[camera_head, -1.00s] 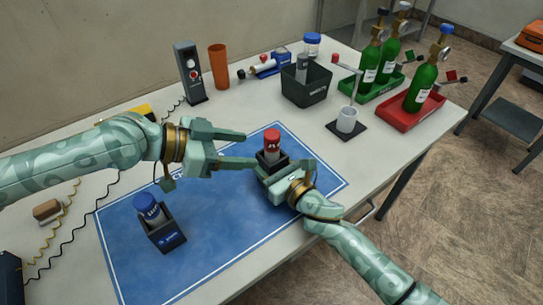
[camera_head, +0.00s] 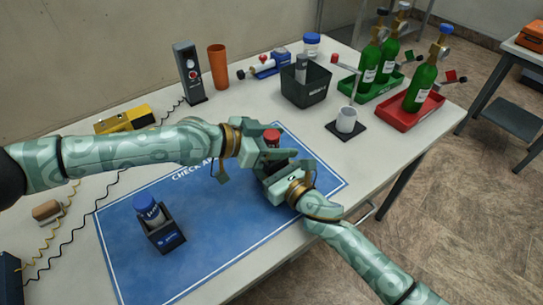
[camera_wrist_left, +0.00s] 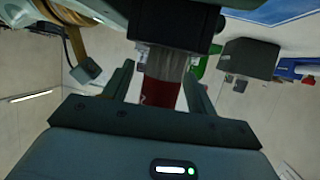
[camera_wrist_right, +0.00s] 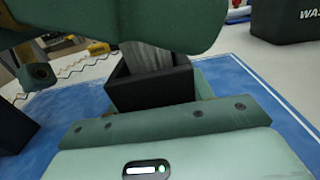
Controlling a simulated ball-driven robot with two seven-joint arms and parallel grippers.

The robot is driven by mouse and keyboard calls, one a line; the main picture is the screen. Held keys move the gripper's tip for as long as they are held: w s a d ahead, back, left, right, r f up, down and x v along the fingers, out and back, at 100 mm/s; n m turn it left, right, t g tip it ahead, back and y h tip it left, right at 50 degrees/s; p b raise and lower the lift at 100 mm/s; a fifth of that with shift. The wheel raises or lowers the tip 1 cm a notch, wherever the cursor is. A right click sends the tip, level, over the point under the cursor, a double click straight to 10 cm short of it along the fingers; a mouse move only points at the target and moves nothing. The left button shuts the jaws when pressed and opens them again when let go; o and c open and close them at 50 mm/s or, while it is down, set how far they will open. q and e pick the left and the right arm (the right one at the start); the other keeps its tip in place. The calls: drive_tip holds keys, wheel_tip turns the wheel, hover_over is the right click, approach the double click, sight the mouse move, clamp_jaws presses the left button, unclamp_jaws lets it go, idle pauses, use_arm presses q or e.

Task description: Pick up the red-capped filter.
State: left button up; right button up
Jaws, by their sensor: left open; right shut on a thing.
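The red-capped filter (camera_head: 272,135) stands upright in a black holder on the blue mat (camera_head: 215,230). My left gripper (camera_head: 280,148) is at the filter from the left, partly covering it. In the left wrist view the red cap (camera_wrist_left: 160,93) and clear grey body (camera_wrist_left: 165,62) sit between its open fingers. My right gripper (camera_head: 272,172) is shut on the black holder, which shows in the right wrist view (camera_wrist_right: 150,88) with the grey filter body (camera_wrist_right: 146,57) rising from it. The cap is hidden there behind my left gripper.
A blue-capped filter (camera_head: 148,206) stands in another black holder (camera_head: 167,238) at the mat's left. Behind are a black bin (camera_head: 305,88), an orange cup (camera_head: 217,67) and a white cup (camera_head: 346,120) on a stand. Green cylinders (camera_head: 425,85) stand in trays at the right.

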use_arm(q)
clamp_jaws()
wheel_tip(320, 180, up, 18)
idle(0.6)
use_arm(e)
drive_tip(key=o, duration=1.1)
